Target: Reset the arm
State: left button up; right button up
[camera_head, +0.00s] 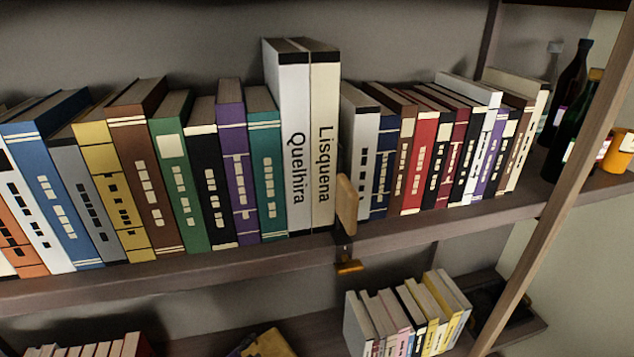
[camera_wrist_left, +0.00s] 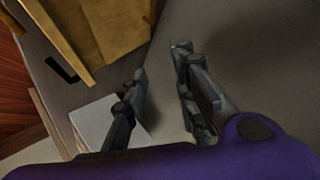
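My left gripper (camera_wrist_left: 160,62) shows in the left wrist view. Its two dark fingers stand apart with nothing between them, only a plain grey-brown surface behind. Neither gripper shows in the head view, and my right gripper is in neither view.
A row of books stands on the upper shelf (camera_head: 440,225), with two tall white volumes, Quelhira (camera_head: 294,130) and Lisquena (camera_head: 324,130), in the middle. Dark bottles (camera_head: 570,115) stand at the right end. More books (camera_head: 415,315) stand below. A pale flat block (camera_wrist_left: 95,122) lies near the left finger.

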pick_arm(q)
jog(key=s+r+n+p, duration=0.2)
jog(key=s+n, duration=0.1)
jog(key=s, duration=0.8)
jog(key=s+r+n+g+p, duration=0.1)
jog(key=s+n+p, duration=0.1)
jog(key=s, duration=1)
jog(key=s+r+n+p, duration=0.2)
jog(key=s+n+p, duration=0.1)
jog(key=s, duration=0.8)
jog(key=shift+s+a+r+n+g, duration=0.3)
jog(key=shift+a+n+g, duration=0.1)
jog(key=shift+a+n, duration=0.1)
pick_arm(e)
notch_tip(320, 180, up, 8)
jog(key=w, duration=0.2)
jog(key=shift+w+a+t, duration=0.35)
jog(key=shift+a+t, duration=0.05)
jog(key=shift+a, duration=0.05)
pick_arm(q)
jog(key=shift+w, duration=0.1)
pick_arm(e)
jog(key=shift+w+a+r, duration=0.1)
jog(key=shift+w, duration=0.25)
pick_arm(q)
jog(key=shift+w+d+r, duration=0.1)
jog(key=shift+w, duration=0.1)
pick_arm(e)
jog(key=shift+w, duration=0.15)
